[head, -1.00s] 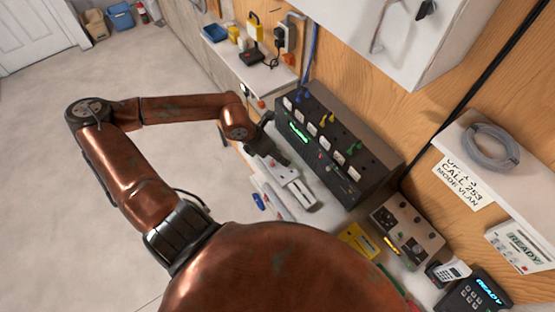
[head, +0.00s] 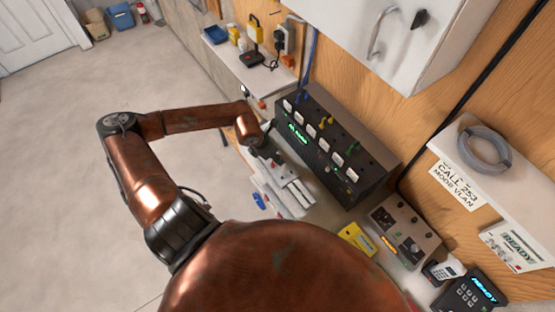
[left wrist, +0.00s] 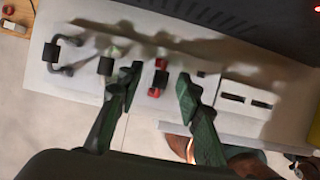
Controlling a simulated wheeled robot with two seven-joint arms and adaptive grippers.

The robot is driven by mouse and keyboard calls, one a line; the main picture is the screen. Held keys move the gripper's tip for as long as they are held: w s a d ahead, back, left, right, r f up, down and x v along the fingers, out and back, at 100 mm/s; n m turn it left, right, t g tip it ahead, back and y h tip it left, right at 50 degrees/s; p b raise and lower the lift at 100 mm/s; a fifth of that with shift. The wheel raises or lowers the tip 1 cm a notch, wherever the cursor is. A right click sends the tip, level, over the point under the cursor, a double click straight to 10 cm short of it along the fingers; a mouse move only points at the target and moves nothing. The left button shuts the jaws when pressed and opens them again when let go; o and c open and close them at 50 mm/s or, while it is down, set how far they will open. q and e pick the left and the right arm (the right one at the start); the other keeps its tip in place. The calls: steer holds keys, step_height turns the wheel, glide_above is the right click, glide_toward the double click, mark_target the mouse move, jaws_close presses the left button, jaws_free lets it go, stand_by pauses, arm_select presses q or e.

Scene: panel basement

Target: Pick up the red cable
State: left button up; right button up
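The red cable (left wrist: 160,64) lies on the white worktop in the left wrist view, a short red piece with a black band around its middle. My left gripper (left wrist: 159,80) is open, with its two dark green fingers on either side of the red cable. I see a gap between each finger and the cable; the height above it is hard to tell. My right gripper is not in view.
A white slotted block (left wrist: 248,98) lies to the right. The dark switch panel (head: 335,145) stands behind the bench. A yellow device (head: 356,238) lies farther right.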

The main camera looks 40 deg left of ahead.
arm_select(q)
steer(key=c, duration=0.5)
jaws_close()
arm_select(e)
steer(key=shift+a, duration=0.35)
arm_select(q)
steer(key=shift+r, duration=0.2)
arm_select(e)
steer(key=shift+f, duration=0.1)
arm_select(q)
steer(key=shift+r, duration=0.25)
step_height(320, 180, up, 2)
steer(key=shift+r+b, duration=0.1)
steer(key=shift+b, duration=0.25)
steer(key=s+a+r+p, duration=0.6)
steer(key=s+r, duration=0.4)
steer(key=s, duration=0.2)
steer(key=shift+s+a+p, duration=0.2)
steer(key=shift+s+p, duration=0.05)
steer(key=shift+p, duration=0.2)
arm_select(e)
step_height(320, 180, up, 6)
